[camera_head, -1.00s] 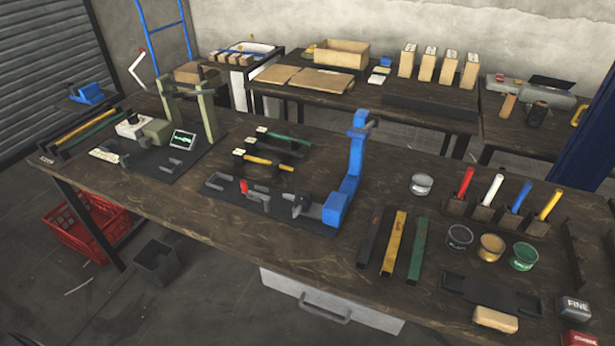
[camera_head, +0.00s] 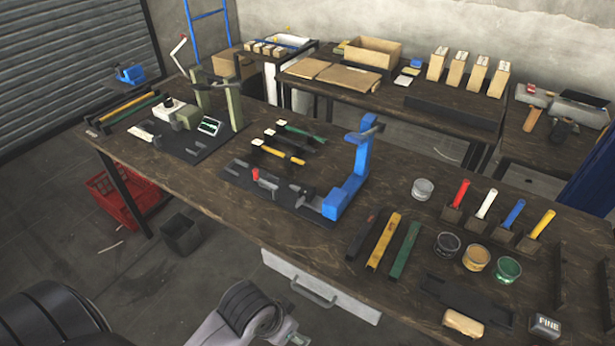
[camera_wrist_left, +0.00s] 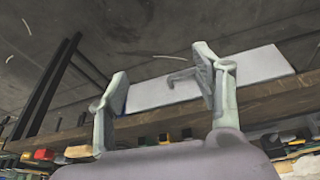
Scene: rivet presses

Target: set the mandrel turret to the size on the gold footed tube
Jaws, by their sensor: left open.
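The blue press (camera_head: 350,185) stands on a dark mat on the main bench. A small dark round part (camera_head: 306,197) at its base may be the mandrel turret; its size marks are too small to read. A yellow-gold piece (camera_head: 284,156) with a pale end block lies behind the press mat and may be the gold footed tube; no size is legible. My left arm (camera_head: 245,312) shows at the bottom of the head view, off the bench's front edge. My left gripper (camera_wrist_left: 165,80) is open and empty in the wrist view, facing the bench front. My right gripper is not seen.
A green press (camera_head: 228,100) stands at the left. Black, yellow (camera_head: 383,240) and green bars lie right of the blue press, with cans and coloured handles beyond. A white drawer (camera_head: 320,287) with a handle is under the front edge. A red crate (camera_head: 125,195) stands on the floor.

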